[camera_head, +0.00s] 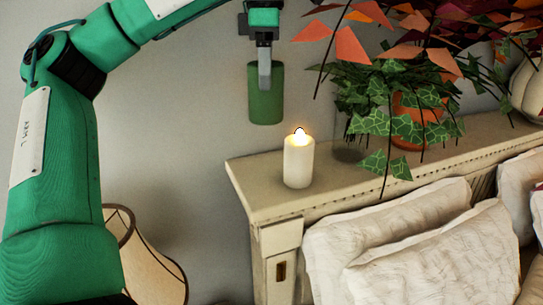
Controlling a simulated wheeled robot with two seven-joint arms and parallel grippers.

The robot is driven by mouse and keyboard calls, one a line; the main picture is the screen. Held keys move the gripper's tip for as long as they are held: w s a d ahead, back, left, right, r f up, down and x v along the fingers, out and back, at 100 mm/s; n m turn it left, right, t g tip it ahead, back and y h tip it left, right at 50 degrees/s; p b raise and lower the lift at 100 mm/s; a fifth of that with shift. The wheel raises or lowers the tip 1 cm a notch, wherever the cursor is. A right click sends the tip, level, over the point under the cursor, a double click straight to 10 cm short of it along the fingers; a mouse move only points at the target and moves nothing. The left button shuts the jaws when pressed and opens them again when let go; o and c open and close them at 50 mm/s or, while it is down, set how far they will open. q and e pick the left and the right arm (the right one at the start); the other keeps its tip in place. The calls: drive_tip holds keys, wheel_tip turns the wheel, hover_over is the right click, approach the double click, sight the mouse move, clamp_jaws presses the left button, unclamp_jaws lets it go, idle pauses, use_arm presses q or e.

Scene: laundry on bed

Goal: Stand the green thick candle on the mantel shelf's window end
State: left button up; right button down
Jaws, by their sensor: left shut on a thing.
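A thick green candle (266,97) hangs upright in my left gripper (264,75), which is shut on it. It is in the air, above and behind the left end of the mantel shelf (258,195), against the grey wall. The candle's underside is clear of the shelf. The near jaw covers part of the candle's front; the other jaw is hidden. My right gripper is not in view.
A lit white candle (299,162) stands near the shelf's left end. To its right are a potted ivy (418,130) and orange leaves (350,48). A pale vase (528,88) stands far right. Pillows (390,225) lie in front; a lampshade (150,262) is below left.

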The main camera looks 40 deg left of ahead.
sight(266, 103)
use_arm(q)
drive_tip(key=f, duration=0.2)
drive_tip(key=w+a+f, duration=0.1)
drive_tip(key=f, duration=0.1)
drive_tip(key=f+b, duration=0.1)
drive_tip(key=f, duration=0.2)
drive_tip(key=shift+w+a, duration=0.15)
drive_tip(key=f+b, duration=0.1)
drive_tip(key=f, duration=0.4)
drive_tip(key=f+b, duration=0.2)
drive_tip(key=f, duration=0.3)
drive_tip(key=shift+s+d+f, duration=0.15)
drive_tip(key=shift+s+d, duration=0.05)
drive_tip(key=shift+s+d, duration=0.1)
drive_tip(key=o, duration=1.1)
drive_tip(key=shift+f, duration=0.1)
drive_tip(key=shift+c, duration=0.2)
